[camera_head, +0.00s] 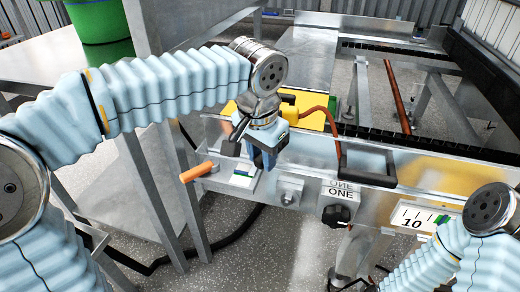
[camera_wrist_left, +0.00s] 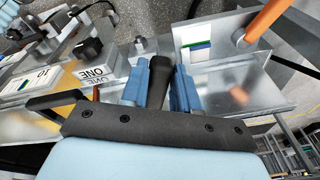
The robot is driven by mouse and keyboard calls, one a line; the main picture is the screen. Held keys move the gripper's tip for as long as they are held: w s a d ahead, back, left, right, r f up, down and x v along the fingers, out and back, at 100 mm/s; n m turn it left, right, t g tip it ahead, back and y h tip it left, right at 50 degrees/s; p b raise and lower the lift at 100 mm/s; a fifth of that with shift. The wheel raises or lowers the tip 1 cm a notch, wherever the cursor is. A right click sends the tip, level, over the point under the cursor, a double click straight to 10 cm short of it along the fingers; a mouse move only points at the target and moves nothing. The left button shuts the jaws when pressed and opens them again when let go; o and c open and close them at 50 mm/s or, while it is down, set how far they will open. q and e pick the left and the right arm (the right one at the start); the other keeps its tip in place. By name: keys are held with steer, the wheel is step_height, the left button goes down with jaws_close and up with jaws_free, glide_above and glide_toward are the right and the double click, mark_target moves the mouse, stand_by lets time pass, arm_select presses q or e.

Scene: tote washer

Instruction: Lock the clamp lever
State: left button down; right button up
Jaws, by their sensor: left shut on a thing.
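My left gripper (camera_head: 263,158) is at the front rail of the washer frame, pointing down. In the left wrist view its blue fingers (camera_wrist_left: 160,88) are shut on a black lever handle (camera_wrist_left: 158,72), which looks like the clamp lever. The lever's base and pivot are mostly hidden by the fingers. An orange handle (camera_head: 198,172) sticks out to the left of the gripper; it also shows in the left wrist view (camera_wrist_left: 267,20). A white, green and blue label plate (camera_head: 241,178) is beside it. My right arm is at the lower right; its gripper is out of view.
A black knob (camera_head: 336,214) is below the sign "ONE" (camera_head: 341,194). A black bar handle (camera_head: 367,180) and a gauge plate marked 10 (camera_head: 412,218) are farther right. A yellow panel (camera_head: 308,112) and red-brown hose (camera_head: 327,113) are behind the gripper.

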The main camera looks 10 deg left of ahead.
arm_select(q)
steer(key=shift+s+d+n, duration=0.1)
steer(key=shift+d+n, duration=0.1)
steer(key=shift+n, duration=0.6)
steer(key=c, duration=0.9)
jaws_free()
steer(key=s+r+p, duration=0.1)
steer(key=r, duration=0.3)
steer(key=r+p, duration=0.1)
steer(key=r, duration=0.4)
steer(key=s+r+p, duration=0.1)
steer(key=r, duration=0.3)
steer(key=shift+s+r, duration=0.25)
steer(key=shift+s, duration=0.05)
